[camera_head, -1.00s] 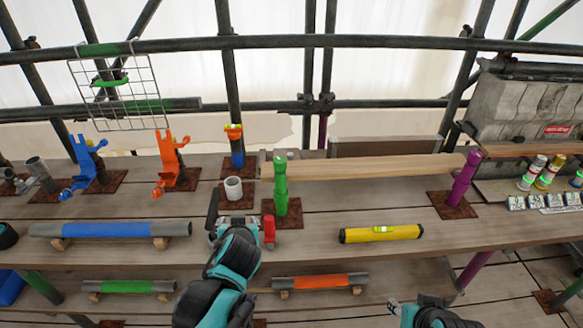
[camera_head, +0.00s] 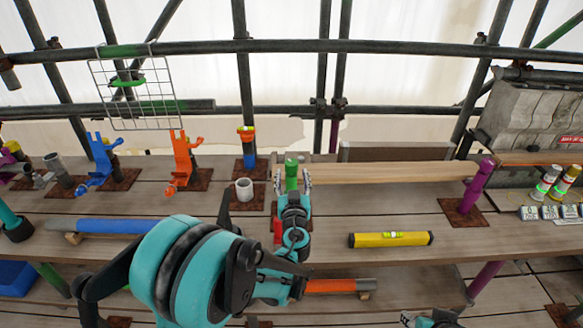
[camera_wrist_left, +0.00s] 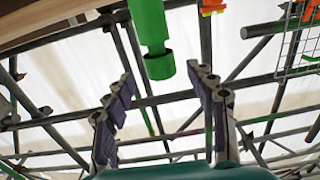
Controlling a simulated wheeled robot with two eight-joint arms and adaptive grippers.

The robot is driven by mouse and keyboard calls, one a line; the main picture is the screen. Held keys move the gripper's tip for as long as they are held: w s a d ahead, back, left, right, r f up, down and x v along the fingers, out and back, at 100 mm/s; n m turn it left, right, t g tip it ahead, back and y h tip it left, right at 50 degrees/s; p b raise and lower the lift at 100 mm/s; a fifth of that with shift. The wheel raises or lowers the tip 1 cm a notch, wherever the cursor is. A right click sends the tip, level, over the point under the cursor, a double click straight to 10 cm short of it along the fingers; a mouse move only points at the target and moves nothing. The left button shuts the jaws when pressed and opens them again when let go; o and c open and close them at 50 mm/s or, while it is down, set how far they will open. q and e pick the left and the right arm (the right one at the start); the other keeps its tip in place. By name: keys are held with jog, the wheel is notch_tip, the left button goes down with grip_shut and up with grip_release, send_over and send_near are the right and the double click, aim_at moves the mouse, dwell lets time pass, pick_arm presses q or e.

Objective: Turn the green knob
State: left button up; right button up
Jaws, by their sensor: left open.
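The green knob (camera_head: 291,163) is the top end of an upright green post, whose lower part is hidden behind my left gripper (camera_head: 292,182). In the left wrist view the green knob (camera_wrist_left: 158,66) hangs from the top of the picture, above and roughly midway between the two fingertips of my left gripper (camera_wrist_left: 163,88). The fingers are spread wide, with clear space to the knob on both sides. My right gripper (camera_head: 425,320) shows only partly at the bottom edge, and its jaws are unclear.
A white cup (camera_head: 244,189) and an orange-and-blue post (camera_head: 248,150) stand to the left. A red item (camera_head: 277,230) is partly hidden beside my left gripper. A yellow level (camera_head: 390,239) and a purple post (camera_head: 477,187) are to the right. A wooden beam (camera_head: 390,171) lies behind.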

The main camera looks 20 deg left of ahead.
aim_at(291, 170)
pick_arm(q)
jog(key=b+x, duration=0.1)
jog(key=x, duration=0.4)
jog(key=shift+w+a, duration=0.15)
jog(key=shift+w, duration=0.05)
jog(key=c, duration=1.2)
